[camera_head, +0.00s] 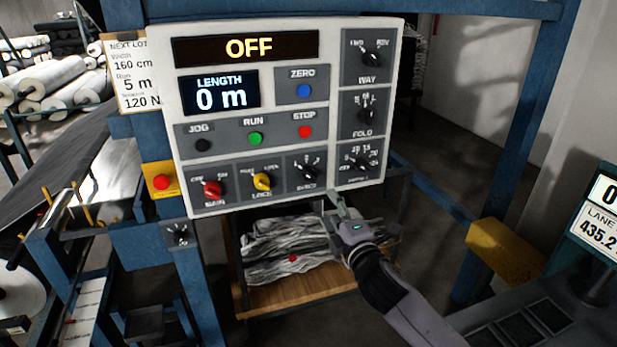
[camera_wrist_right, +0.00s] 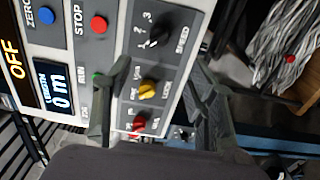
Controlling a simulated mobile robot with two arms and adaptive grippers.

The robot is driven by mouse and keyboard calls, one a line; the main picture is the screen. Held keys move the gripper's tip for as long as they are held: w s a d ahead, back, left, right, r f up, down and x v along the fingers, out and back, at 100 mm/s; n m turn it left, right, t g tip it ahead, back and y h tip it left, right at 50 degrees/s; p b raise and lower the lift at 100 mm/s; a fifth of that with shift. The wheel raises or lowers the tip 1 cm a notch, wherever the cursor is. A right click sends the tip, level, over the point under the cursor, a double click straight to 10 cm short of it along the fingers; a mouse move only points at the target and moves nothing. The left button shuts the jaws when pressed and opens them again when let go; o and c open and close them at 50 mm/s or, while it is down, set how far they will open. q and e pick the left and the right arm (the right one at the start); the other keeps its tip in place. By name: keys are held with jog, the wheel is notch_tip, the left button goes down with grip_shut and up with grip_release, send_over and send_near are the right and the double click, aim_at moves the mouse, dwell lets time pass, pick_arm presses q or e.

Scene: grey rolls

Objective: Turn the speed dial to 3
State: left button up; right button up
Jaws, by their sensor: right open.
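The speed dial (camera_head: 308,170) is a black knob in the lower row of the white control panel (camera_head: 283,197), right of the yellow LOCK knob (camera_head: 262,182). It also shows in the right wrist view (camera_wrist_right: 160,37), with the numbers 1, 2 and 3 around it. I cannot tell for sure which number its pointer marks. My right gripper (camera_head: 336,203) is open and empty, in front of the panel's lower edge, below and right of the dial. In the right wrist view its fingers (camera_wrist_right: 158,66) stand apart, with the dial beyond their tips. My left gripper is not in view.
The red MAIN knob (camera_head: 212,188) is left of the LOCK knob. The display (camera_head: 248,47) reads OFF, and the length display (camera_head: 219,92) reads 0 m. A red button on a yellow box (camera_head: 161,182) is left of the panel. A wooden shelf (camera_head: 310,290) with grey cloth is below.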

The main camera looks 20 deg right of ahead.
aim_at(311, 179)
jog(key=w+p, duration=0.1)
jog(key=w, duration=0.7)
jog(key=w+p, duration=0.1)
jog(key=w, duration=0.3)
jog(key=shift+w+a+r+p, duration=0.1)
jog(key=shift+w+a+p, duration=0.2)
jog(key=shift+w+a, duration=0.1)
jog(key=shift+w, duration=0.9)
jog(key=c, duration=1.2)
jog(key=shift+o, duration=0.2)
